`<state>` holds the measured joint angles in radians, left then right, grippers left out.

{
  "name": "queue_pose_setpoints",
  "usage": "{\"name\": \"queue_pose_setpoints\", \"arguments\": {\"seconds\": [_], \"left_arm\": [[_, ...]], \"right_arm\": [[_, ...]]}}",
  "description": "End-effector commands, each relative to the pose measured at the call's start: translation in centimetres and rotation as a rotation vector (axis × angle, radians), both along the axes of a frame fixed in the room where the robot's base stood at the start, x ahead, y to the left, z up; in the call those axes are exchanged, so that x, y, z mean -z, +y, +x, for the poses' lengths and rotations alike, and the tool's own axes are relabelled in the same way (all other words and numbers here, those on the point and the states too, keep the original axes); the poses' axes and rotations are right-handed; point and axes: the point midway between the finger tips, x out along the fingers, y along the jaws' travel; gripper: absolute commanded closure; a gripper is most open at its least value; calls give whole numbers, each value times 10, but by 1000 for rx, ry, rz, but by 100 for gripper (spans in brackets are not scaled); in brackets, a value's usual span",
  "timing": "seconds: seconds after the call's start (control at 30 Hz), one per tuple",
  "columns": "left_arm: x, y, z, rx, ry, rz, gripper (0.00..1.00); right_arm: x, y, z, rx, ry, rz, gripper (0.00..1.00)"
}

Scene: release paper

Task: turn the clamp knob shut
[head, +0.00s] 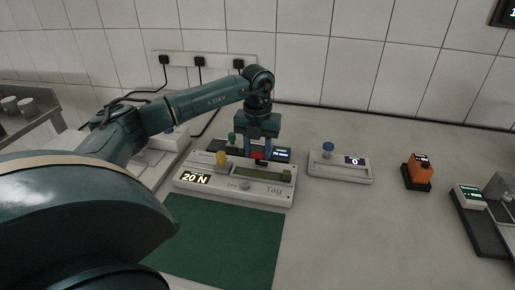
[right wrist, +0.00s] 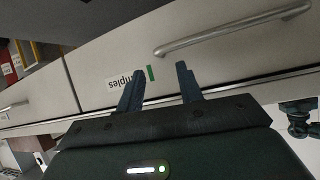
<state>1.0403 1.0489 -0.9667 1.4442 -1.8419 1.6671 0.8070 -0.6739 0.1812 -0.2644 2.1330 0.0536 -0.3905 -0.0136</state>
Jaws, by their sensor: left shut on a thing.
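A pale tester (head: 218,188) with a "20 N" display and the word "Tag" stands at the back edge of a green mat. My left gripper (head: 258,154) points down over the tester's back part. It is shut on a small red knob (head: 258,156), which looks like the clamp knob and is mostly hidden between the fingers. A yellow knob (head: 222,158) stands to its left on the tester. My right gripper (right wrist: 160,88) shows in the right wrist view with its fingers apart and nothing between them, in front of a drawer front.
A pale device with a blue knob (head: 328,147) and a display reading 0 stands to the right. An orange device (head: 419,172) is farther right. The green mat (head: 222,240) is bare. The right wrist view shows a drawer handle (right wrist: 232,29).

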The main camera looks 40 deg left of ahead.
Motion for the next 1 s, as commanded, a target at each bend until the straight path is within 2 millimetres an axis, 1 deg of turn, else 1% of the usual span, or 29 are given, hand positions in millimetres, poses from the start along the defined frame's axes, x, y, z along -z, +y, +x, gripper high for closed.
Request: {"name": "queue_pose_setpoints", "arguments": {"seconds": [0.03,0.1,0.3,0.47,0.67,1.0], "left_arm": [[0,0,0,0,0,0,79],[0,0,0,0,0,0,85],[0,0,0,12,0,0,85],[-1,0,0,63,0,0,85],[-1,0,0,192,0,0,85],[-1,0,0,507,0,0,85]], "right_arm": [[0,0,0,0,0,0,64],[0,0,0,0,0,0,64],[0,0,0,0,0,0,64],[-2,0,0,0,0,-1,64],[-5,0,0,-1,-2,-6,64],[-7,-1,0,-4,-2,-17,64]]}}
